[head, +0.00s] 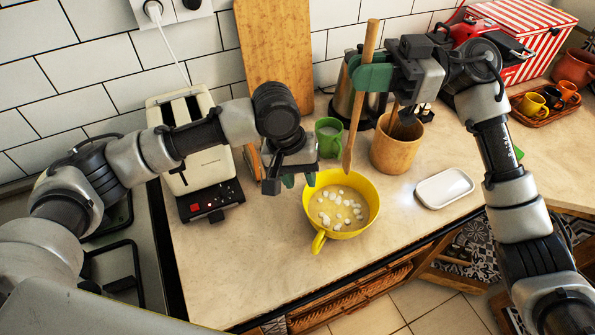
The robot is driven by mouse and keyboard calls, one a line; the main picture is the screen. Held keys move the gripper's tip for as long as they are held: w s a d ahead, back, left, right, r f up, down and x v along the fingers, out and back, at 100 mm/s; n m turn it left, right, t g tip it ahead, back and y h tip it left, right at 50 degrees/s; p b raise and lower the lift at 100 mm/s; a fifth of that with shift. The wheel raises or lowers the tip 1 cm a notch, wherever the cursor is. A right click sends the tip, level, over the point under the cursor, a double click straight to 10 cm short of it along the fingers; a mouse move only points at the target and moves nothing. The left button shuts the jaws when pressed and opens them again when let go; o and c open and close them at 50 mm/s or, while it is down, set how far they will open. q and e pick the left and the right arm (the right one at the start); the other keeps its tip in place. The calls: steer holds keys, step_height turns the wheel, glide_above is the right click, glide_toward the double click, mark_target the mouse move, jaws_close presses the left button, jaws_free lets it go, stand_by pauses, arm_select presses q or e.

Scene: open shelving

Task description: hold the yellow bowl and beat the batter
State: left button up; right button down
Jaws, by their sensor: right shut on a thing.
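The yellow bowl (372,197) stands upright near the counter's front edge, with pale batter and several white lumps inside. Its handle points toward the front. My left gripper (300,181) is at the bowl's back-left rim, pointing down, with its green fingertips apart; whether it touches the rim is unclear. My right gripper (368,77) is shut on a long wooden spoon (358,120), held nearly upright. The spoon's lower end is at the bowl's back rim in the picture; I cannot tell whether it is over the bowl or behind it.
A green mug (328,138) and a wooden utensil pot (398,150) stand behind the bowl. A white dish (444,188) lies to the right. A cream toaster (196,150) is at left. A tray of small cups (530,104) is at far right. The front-left counter is clear.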

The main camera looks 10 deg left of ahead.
mark_target(309, 207)
arm_select(q)
steer(key=x, duration=1.1)
steer(key=shift+w+a+f, duration=0.25)
steer(key=shift+a+f, duration=0.05)
steer(key=shift+f, duration=0.15)
jaws_close()
stand_by(1.3)
